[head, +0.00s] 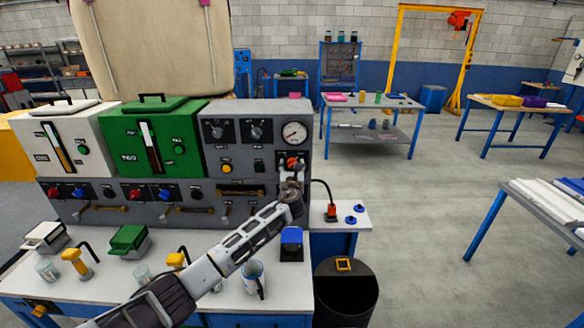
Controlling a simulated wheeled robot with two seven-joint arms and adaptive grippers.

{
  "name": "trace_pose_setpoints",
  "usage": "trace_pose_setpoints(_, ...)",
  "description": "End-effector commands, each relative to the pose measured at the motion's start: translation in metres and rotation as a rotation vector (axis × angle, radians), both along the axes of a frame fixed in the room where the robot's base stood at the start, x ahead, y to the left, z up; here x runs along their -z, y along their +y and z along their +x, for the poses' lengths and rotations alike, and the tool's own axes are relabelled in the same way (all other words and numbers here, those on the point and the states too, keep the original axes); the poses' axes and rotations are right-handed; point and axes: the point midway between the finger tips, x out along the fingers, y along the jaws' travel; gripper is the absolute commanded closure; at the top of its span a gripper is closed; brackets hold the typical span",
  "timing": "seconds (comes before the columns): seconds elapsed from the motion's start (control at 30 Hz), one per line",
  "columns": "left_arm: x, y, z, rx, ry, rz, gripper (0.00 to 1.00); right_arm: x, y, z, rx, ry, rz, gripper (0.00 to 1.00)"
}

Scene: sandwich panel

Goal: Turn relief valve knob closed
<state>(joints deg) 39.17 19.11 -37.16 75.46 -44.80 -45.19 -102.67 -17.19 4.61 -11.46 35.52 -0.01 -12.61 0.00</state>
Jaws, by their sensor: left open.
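A grey panel (223,160) stands at the back of the bench. A round white gauge (294,132) is at its upper right. Below the gauge is an orange-red knob (293,162), which I take to be the relief valve knob. My left gripper (292,173) reaches up to it from below, its arm coming in from the lower left. The gripper is open, with its fingers right at the knob and partly covering it. I cannot tell whether the fingers touch it. My right gripper does not show.
White and green lidded boxes (172,140) stand left of the panel. A row of brass levers and coloured knobs runs below. A mug (253,279), a blue-topped block (291,243) and yellow-handled tools (76,262) stand on the bench. A dark bin (345,300) is at its right.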

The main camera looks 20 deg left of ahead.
Motion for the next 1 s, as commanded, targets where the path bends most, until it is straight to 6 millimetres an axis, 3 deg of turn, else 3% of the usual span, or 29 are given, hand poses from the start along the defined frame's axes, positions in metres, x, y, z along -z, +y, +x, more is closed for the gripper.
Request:
trace_pose_setpoints(0.5, -0.0005, 0.0016, 0.0056, 0.001, 0.000, -0.001, 0.46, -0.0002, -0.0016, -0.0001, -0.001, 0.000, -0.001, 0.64)
trace_pose_setpoints(0.83, -0.0003, 0.0016, 0.0055, 0.001, 0.000, -0.001, 0.88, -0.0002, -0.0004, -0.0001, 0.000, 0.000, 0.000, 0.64)
trace_pose_setpoints(1.0, -0.0002, 0.0016, 0.0054, 0.001, -0.001, -0.004, 0.90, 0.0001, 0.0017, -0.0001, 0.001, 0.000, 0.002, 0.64)
